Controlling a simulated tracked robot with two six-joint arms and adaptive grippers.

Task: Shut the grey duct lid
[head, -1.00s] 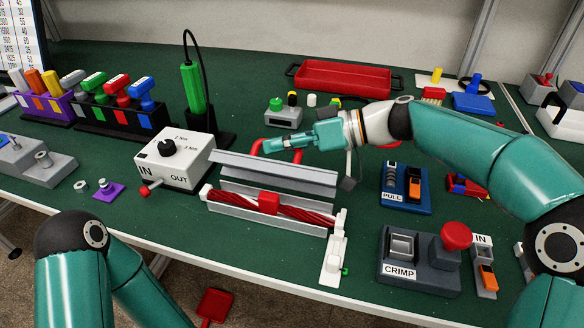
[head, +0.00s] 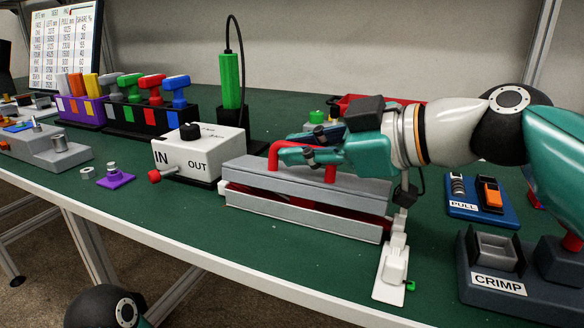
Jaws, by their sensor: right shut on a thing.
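The grey duct lid (head: 245,172) lies over the long grey duct (head: 300,218) at the middle of the head view. It sits tilted over the duct: a gap shows along the front, with red wires (head: 345,212) visible in it towards the right. A red handle (head: 331,174) stands up from the lid. My right gripper (head: 290,154) reaches in from the right and is shut on the red handle, partly hiding it. My left gripper is out of view; only a joint of my left arm shows at the bottom left.
A white IN/OUT box (head: 200,155) stands close to the lid's left end. A white stand (head: 391,265) is at the duct's right end. A CRIMP block (head: 500,285) and a blue PULL block (head: 482,203) lie to the right. The bench in front of the duct is clear.

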